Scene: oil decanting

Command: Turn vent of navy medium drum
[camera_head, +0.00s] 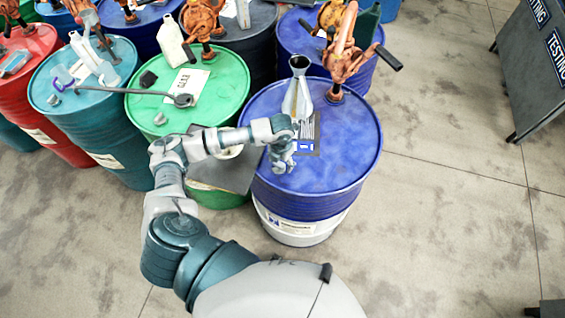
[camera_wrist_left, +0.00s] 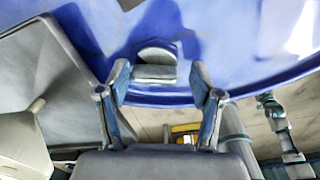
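A blue drum (camera_head: 345,150), which I take to be the navy medium drum, stands front right. My left gripper (camera_head: 283,160) is over the left part of its lid. In the left wrist view, a grey metal vent cap (camera_wrist_left: 155,65) stands on the blue lid near the rim. The left gripper (camera_wrist_left: 160,85) is open there, with one finger on each side of the cap and a gap to both. In the head view the gripper hides the cap. My right gripper is not in view.
A grey funnel-like can (camera_head: 297,95) and a rusty orange pump (camera_head: 342,60) stand on the lid's far side. A green drum (camera_head: 225,85) carries a long wrench (camera_head: 150,93). More drums crowd behind and left.

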